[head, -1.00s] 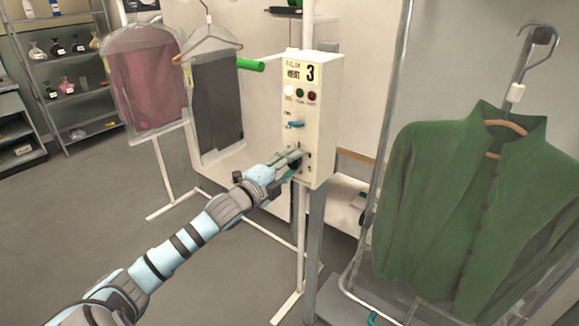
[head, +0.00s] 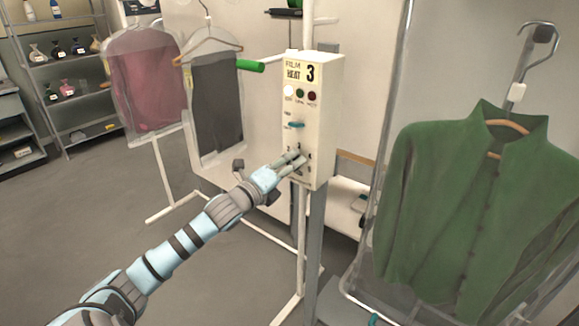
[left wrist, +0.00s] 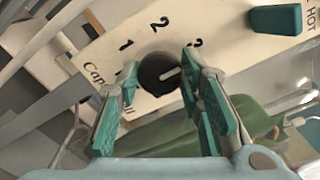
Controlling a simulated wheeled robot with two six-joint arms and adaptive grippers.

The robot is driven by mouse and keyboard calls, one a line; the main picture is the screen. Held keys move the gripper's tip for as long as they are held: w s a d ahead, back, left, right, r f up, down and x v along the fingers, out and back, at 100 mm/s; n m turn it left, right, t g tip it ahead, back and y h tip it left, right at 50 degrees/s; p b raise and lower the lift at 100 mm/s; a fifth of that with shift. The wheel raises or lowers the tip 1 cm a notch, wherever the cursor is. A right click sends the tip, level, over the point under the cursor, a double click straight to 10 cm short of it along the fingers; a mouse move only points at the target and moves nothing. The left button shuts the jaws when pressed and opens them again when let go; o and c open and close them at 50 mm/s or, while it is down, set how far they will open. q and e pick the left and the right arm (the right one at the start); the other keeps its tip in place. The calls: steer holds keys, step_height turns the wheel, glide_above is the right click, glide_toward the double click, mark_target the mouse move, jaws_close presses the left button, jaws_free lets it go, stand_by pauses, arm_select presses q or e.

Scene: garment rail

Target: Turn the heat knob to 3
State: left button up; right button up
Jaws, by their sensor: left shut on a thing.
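My right gripper is not in view.
A teal switch (head: 296,125) and small coloured lamps (head: 300,94) sit above the knob. A green jacket (head: 480,200) hangs close on the right. Bagged garments (head: 150,80) hang on the left. Shelves with bottles (head: 70,75) stand at the far left.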

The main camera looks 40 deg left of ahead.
arm_select(q)
steer(key=shift+r, duration=0.1)
steer(key=o, duration=1.2)
steer(key=shift+c, duration=0.2)
